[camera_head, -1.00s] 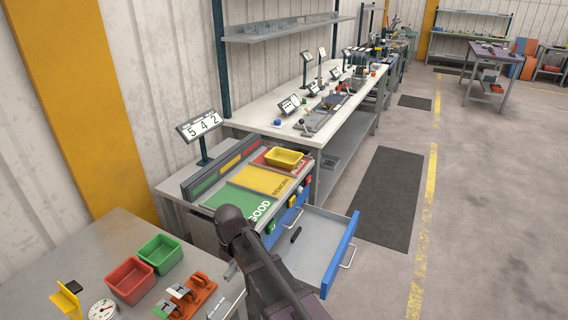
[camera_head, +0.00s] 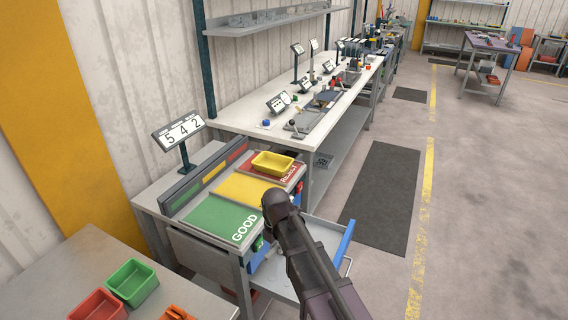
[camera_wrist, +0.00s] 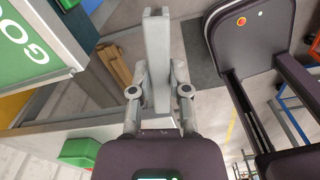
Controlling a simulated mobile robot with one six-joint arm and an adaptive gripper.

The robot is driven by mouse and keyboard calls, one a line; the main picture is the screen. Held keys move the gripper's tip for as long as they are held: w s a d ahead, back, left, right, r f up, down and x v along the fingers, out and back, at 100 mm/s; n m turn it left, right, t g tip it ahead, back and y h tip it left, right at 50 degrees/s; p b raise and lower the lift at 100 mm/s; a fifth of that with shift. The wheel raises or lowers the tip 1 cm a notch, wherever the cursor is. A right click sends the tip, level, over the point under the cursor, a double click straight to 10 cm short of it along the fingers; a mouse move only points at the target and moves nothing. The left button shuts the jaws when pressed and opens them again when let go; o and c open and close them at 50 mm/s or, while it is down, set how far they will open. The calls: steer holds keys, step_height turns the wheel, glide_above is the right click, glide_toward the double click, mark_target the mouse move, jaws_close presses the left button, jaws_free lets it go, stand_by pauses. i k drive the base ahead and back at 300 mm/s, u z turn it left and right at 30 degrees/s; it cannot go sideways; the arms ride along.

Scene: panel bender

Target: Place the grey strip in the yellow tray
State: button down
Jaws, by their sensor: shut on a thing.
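The grey strip (camera_wrist: 157,50) stands lengthwise between the fingers of my gripper (camera_wrist: 158,80) in the wrist view. My gripper is shut on it, with one finger on each side. The yellow tray (camera_head: 261,166) sits on the red panel marked REJECT on the sorting bench in the head view, and its near side looks clear. My arm shows at the front of that bench, but my gripper and the strip are hidden in the head view. The tray is not in the wrist view.
The green GOOD panel (camera_head: 222,218) lies at the bench's near end, with a number display (camera_head: 180,131) behind it. An open drawer (camera_head: 325,235) with a blue front juts out beside my arm. A green bin (camera_head: 132,281) and a red bin (camera_head: 97,306) stand on the near table.

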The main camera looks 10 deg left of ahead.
mark_target(273, 164)
steer(key=z, duration=0.25)
steer(key=i, duration=1.5)
steer(key=u, duration=0.55)
